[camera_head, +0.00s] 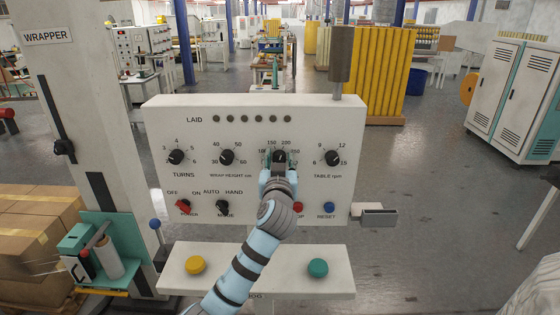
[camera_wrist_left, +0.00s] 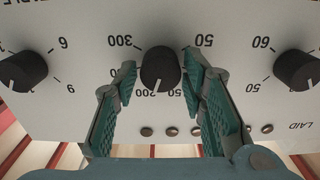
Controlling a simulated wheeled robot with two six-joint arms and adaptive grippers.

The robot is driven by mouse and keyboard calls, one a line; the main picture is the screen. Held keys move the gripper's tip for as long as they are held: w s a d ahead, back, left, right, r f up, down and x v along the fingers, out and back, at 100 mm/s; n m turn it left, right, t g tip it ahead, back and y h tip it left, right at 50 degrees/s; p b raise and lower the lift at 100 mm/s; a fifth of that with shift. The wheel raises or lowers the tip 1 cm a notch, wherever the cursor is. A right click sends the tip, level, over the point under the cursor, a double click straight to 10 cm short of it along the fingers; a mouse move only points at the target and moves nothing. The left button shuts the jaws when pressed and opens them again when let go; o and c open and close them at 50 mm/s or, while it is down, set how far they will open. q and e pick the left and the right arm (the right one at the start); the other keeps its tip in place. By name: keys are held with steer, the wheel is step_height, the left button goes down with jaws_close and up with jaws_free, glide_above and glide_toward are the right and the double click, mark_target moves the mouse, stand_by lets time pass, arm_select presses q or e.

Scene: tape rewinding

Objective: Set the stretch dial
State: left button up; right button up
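The stretch dial (camera_head: 280,156) is the black knob third from the left in the upper row of the white control panel (camera_head: 330,110). Its name label is hidden behind my arm. My left gripper (camera_head: 279,165) is at this dial. In the left wrist view, upside down, the dial (camera_wrist_left: 160,68) sits between the two teal fingers of my left gripper (camera_wrist_left: 159,75). The fingers are open, with a small gap showing on each side of the knob. The dial's white mark points close to the 200 label. My right gripper is not in view.
The turns dial (camera_head: 175,157), wrap height dial (camera_head: 227,157) and table rpm dial (camera_head: 333,158) flank it. Below are a red power switch (camera_head: 183,206), mode knob (camera_head: 222,207) and blue reset button (camera_head: 329,208). Yellow (camera_head: 195,265) and green (camera_head: 317,268) buttons sit on the lower shelf.

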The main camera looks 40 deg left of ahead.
arm_select(q)
steer(key=c, duration=0.6)
steer(key=shift+r+m+p, duration=0.1)
steer(key=shift+m+p, duration=0.3)
steer(key=shift+p, duration=0.1)
steer(key=shift+c, duration=0.4)
steer(key=o, duration=1.1)
steer(key=shift+o, duration=0.2)
steer(key=shift+d, duration=0.1)
steer(key=v, duration=1.2)
